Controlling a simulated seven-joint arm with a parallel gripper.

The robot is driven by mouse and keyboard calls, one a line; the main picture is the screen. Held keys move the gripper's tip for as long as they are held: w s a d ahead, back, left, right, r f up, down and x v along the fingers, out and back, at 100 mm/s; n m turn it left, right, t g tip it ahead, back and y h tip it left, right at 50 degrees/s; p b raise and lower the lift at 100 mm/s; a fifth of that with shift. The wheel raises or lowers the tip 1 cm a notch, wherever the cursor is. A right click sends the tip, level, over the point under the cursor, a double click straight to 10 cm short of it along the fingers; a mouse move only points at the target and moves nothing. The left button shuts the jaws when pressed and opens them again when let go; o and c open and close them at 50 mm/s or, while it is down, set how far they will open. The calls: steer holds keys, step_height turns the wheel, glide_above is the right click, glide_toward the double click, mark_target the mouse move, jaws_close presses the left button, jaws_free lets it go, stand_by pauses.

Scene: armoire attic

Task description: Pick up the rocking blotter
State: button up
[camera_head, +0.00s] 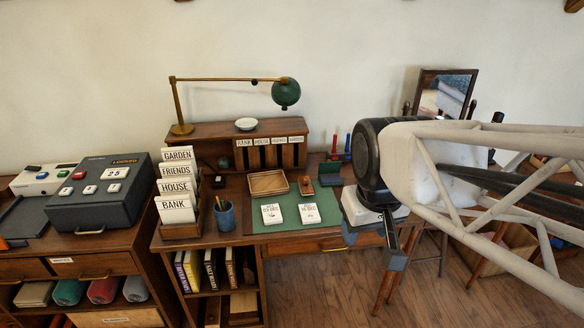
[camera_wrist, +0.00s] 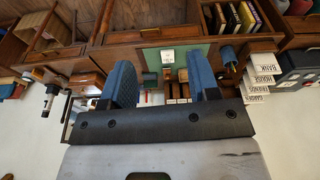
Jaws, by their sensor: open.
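A small brown wooden piece with a knob on top (camera_head: 306,186), which looks like the rocking blotter, sits on the green desk mat (camera_head: 328,207), right of a wooden tray and behind the white cards. My gripper (camera_head: 372,246) is open and empty, in front of and to the right of it, off the desk's front edge. In the wrist view the blue fingers of my gripper (camera_wrist: 162,80) stand apart, with the desk seen upside down between them. I cannot pick out the blotter surely in that view.
A wooden tray (camera_head: 268,183), two white cards (camera_head: 271,214), a pen cup (camera_head: 225,216) and a card rack (camera_head: 180,231) share the desk. A green box (camera_head: 330,174) stands right of the blotter. A lamp (camera_head: 286,93) overhangs the back. A mirror (camera_head: 445,94) stands at right.

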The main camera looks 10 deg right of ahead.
steer(key=w+r+n, duration=0.2)
steer(key=w+n, duration=0.2)
steer(key=w, duration=1.3)
steer(key=n+g, duration=0.2)
steer(key=n, duration=1.1)
glide_above(306, 178)
steer(key=f, duration=2.7)
steer(key=shift+s+d, duration=0.1)
steer(key=shift+s, duration=0.2)
steer(key=shift+w+f, duration=0.35)
steer(key=shift+f, duration=0.1)
steer(key=shift+f, duration=1.3)
